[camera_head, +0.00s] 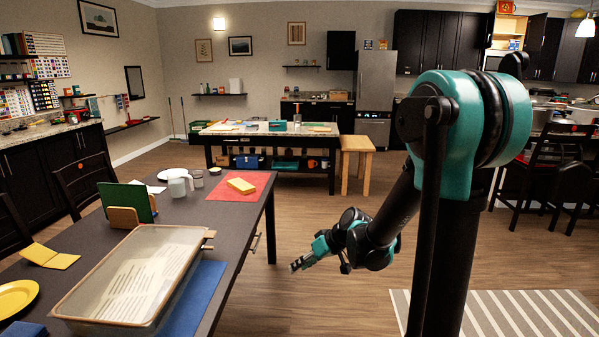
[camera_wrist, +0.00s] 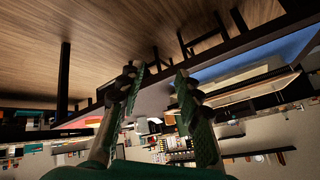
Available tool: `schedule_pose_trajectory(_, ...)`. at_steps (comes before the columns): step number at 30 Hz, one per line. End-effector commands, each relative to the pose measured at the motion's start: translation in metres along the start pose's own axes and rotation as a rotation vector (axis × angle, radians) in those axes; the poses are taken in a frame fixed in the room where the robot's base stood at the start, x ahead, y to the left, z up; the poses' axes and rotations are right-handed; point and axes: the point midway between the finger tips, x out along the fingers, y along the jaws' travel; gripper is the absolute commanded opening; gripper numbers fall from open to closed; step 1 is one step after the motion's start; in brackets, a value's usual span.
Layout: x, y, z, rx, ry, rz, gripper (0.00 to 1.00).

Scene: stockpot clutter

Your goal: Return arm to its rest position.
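My arm (camera_head: 385,218) reaches out over the open floor to the right of the near dark table (camera_head: 215,235). My gripper (camera_head: 296,265) hangs low, clear of the table's right edge and touching nothing that I can see. In the wrist view my gripper (camera_wrist: 159,72) shows two dark green fingers spread apart with nothing between them. The wrist picture is upside down, with the floor (camera_wrist: 90,50) at its top.
The table bears a large tray (camera_head: 187,262) on a blue mat (camera_head: 200,290), a green board (camera_head: 125,200), a pitcher (camera_head: 178,187) and a yellow sponge (camera_head: 241,185) on a red mat (camera_head: 228,193). A wooden stool (camera_head: 357,145) stands farther back. Floor between is clear.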

Motion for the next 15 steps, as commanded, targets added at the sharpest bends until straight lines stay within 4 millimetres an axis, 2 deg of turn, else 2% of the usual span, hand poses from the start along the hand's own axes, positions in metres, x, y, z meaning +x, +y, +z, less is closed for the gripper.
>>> schedule_pose_trajectory(1,-0.013,0.002,0.017,0.037,-0.02,0.044,0.34)
schedule_pose_trajectory(6,-0.049,0.011,0.072,0.172,-0.081,0.201,0.34)
schedule_pose_trajectory(15,-0.104,0.027,0.17,0.391,-0.134,0.482,0.34)
